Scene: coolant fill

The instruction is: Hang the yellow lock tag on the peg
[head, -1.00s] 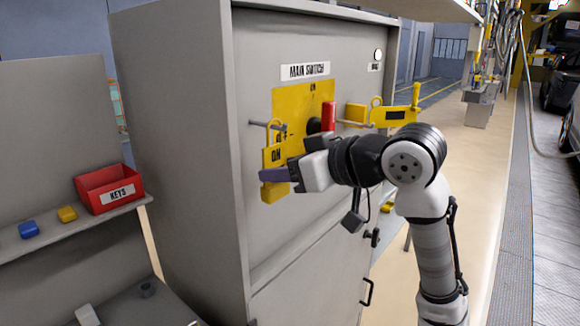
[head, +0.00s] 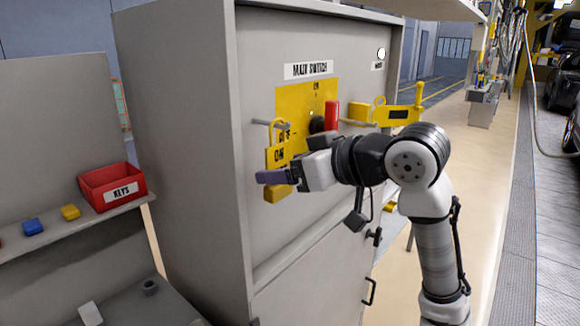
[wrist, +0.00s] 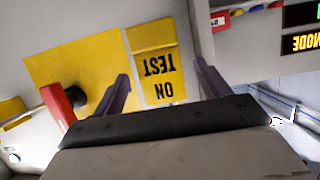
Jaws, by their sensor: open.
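The yellow lock tag (head: 272,158) is upright against the cabinet front, with its top loop at the left peg (head: 262,122). It looks to be hanging there, but the exact contact between loop and peg is too small to make out. In the wrist view the tag (wrist: 152,66) shows "ON TEST" upside down, between my two dark fingers. My gripper (wrist: 161,78) is open, with a gap on either side of the tag. In the head view my gripper (head: 272,176) crosses the tag's lower half; one purple finger shows in front, and the other is hidden.
A yellow switch panel (head: 308,98) with a red handle (head: 331,114) lies right behind my gripper. A yellow lock piece (head: 376,113) is farther right. A red KEYS bin (head: 112,190) and blue (head: 31,227) and yellow (head: 70,212) blocks stand on the left shelf. Room in front of the cabinet is free.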

